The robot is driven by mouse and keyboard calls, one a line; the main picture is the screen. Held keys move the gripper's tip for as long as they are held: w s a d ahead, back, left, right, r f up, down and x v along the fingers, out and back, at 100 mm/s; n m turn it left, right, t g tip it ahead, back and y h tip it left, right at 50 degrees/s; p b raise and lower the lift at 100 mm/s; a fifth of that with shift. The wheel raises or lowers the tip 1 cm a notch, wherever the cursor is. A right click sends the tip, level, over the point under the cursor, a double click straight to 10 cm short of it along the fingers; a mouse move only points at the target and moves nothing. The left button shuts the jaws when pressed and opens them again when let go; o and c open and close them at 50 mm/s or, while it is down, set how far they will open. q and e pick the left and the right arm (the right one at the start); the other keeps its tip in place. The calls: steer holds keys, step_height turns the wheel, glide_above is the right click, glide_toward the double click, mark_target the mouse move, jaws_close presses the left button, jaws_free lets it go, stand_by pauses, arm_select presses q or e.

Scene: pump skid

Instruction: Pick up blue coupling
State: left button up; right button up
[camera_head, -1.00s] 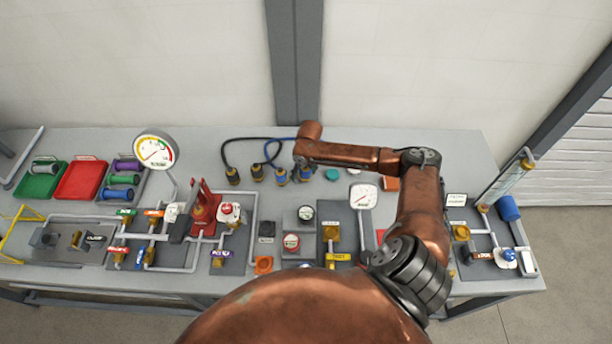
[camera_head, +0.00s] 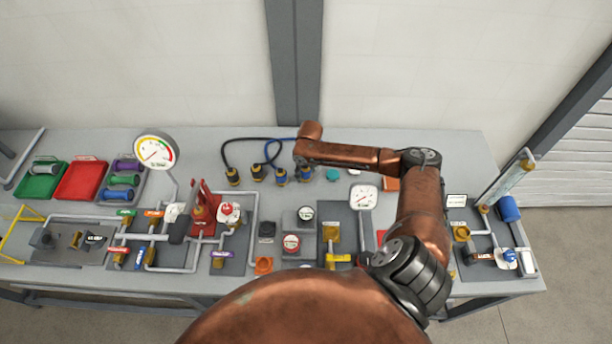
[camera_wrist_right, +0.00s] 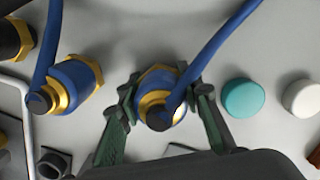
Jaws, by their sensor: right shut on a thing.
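A blue coupling (camera_wrist_right: 178,114) with a brass-coloured collar, a black end and a blue hose (camera_wrist_right: 227,48) stands in the middle of the right wrist view. My right gripper (camera_wrist_right: 163,95) has a green finger on each side of it, touching it, and is shut on it. In the head view this coupling (camera_head: 305,176) shows at the right end of the row, partly hidden by my copper arm. A second blue coupling (camera_wrist_right: 78,80) with its own blue hose stands to the left, apart from my fingers; it also shows in the head view (camera_head: 281,176). My left gripper is not in view.
Two black couplings (camera_head: 233,177) with black hoses stand further left. A teal cap (camera_wrist_right: 243,98) and a white cap (camera_wrist_right: 301,97) sit close to the right of my fingers. A pressure gauge (camera_head: 363,197) and pipework stand nearer me. Red (camera_head: 80,180) and green trays lie far left.

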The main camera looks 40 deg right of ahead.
steer(key=shift+r, duration=0.15)
steer(key=shift+r, duration=0.3)
step_height(320, 180, up, 2)
steer(key=shift+w+r+b, duration=0.1)
steer(key=shift+b, duration=0.2)
steer(key=s+a+r, duration=0.8)
steer(key=a+r, duration=0.2)
steer(key=a, duration=0.1)
steer(key=shift+s, duration=0.4)
